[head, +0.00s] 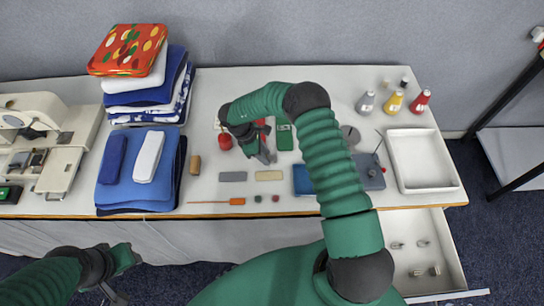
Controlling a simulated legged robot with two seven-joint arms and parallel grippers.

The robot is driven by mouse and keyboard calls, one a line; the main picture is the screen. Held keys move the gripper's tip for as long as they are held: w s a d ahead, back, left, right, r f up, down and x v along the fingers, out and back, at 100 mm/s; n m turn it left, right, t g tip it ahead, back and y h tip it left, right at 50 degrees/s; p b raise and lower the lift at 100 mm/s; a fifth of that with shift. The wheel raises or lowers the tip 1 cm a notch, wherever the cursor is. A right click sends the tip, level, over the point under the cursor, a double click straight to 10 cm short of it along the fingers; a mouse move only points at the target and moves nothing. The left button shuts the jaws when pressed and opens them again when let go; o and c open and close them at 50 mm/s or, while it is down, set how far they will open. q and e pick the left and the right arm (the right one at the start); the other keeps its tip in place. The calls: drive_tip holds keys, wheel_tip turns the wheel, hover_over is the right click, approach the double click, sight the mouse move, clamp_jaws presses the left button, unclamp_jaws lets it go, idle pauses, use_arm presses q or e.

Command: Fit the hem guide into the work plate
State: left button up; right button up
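I cannot tell for sure which piece is the hem guide. A flat grey bar (233,176) and a beige bar (268,175) lie side by side near the table's front edge. A dark grey plate (371,180) with a thin upright rod and a small red spot lies right of my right forearm; it may be the work plate, and my arm is close to its left side. My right gripper (266,157) points down just above the beige bar; its finger gap is too small to read. My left gripper (116,296) hangs low at the bottom left, off the table, its fingers unclear.
A sewing machine (62,150) and folded cloth stacks (135,188) fill the left. A green device (284,136), a blue block (302,180) and an orange screwdriver (236,201) lie mid-table. A white tray (454,187), bottles (393,102) and an open drawer (436,282) are at right.

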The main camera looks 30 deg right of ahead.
drive_tip(key=shift+f, duration=0.2)
clamp_jaws()
drive_tip(key=shift+r, duration=0.25)
wheel_tip(320, 180, up, 3)
drive_tip(key=shift+s+a+r+b, duration=0.1)
drive_tip(key=shift+s+b, duration=0.05)
drive_tip(key=shift+b, duration=0.35)
drive_tip(key=s+a, duration=0.3)
drive_tip(key=s, duration=0.1)
drive_tip(key=s+a+r+b, duration=0.1)
drive_tip(key=s+a, duration=0.2)
drive_tip(key=s, duration=0.1)
drive_tip(key=s+a+b, duration=0.1)
drive_tip(key=s+a, duration=0.2)
drive_tip(key=s, duration=0.1)
drive_tip(key=shift+r, duration=0.15)
drive_tip(key=shift+m, duration=0.4)
drive_tip(key=w+r, duration=0.1)
drive_tip(key=r, duration=0.1)
drive_tip(key=w+r, duration=0.1)
drive_tip(key=r, duration=0.1)
drive_tip(key=shift+w+a, duration=0.35)
